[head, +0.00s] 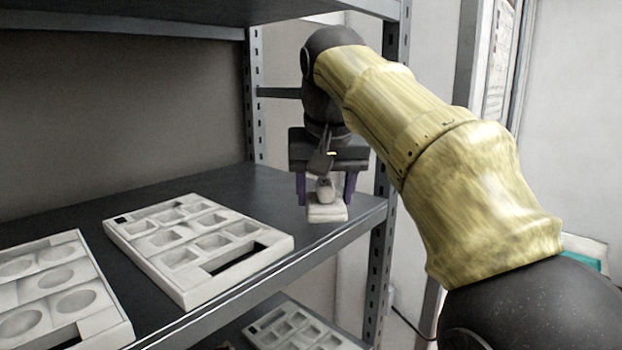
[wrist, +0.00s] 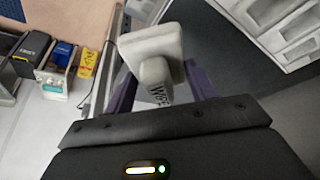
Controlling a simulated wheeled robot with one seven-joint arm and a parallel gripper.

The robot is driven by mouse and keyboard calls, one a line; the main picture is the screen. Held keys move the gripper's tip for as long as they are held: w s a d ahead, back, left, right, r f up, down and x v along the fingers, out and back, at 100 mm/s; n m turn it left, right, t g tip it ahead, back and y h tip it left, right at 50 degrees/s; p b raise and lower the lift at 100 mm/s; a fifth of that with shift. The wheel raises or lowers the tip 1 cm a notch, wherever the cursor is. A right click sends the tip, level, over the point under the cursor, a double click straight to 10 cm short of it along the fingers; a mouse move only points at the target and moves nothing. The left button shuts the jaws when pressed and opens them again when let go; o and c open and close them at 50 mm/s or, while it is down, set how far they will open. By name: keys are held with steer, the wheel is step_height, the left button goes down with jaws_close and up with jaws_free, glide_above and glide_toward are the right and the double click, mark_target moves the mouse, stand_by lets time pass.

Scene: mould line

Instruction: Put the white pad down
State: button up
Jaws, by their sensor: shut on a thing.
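The white pad (head: 327,213) is a small flat block with a rounded knob on top. My gripper (head: 325,190) points down with its purple fingers on either side of the knob, and it is shut on the pad. In the head view the pad appears over the right front end of the dark shelf (head: 285,187). I cannot tell whether it touches the shelf. In the wrist view the pad (wrist: 150,42) lies between the purple fingers, with dark lettering partly visible on its knob. The shelf's edge runs close by the pad there.
A pale mould tray (head: 150,262) with several square hollows lies on the shelf left of the pad. Another tray (head: 105,322) with round hollows is further left. A slotted post (head: 383,230) stands just right of my gripper. Bare shelf lies between the tray and the pad.

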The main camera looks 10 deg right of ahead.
steer(key=w+p, duration=0.1)
steer(key=w, duration=0.1)
steer(key=w+p, duration=0.1)
steer(key=w, duration=0.2)
steer(key=w+d+p, duration=0.1)
steer(key=w+p, duration=0.1)
steer(key=w, duration=0.1)
steer(key=shift+w+r, duration=0.15)
steer(key=shift+w+d, duration=0.1)
steer(key=shift+w, duration=0.2)
steer(key=shift+w+p, duration=0.3)
steer(key=x, duration=0.2)
steer(key=shift+s+d+f, duration=0.1)
steer(key=shift+d+f, duration=0.1)
steer(key=shift+f, duration=0.1)
steer(key=shift+s+a+f, duration=0.1)
steer(key=shift+s+f, duration=0.15)
steer(key=shift+f, duration=0.3)
steer(key=shift+w+a+f, duration=0.1)
steer(key=shift+a+f, duration=0.05)
steer(key=shift+a, duration=0.05)
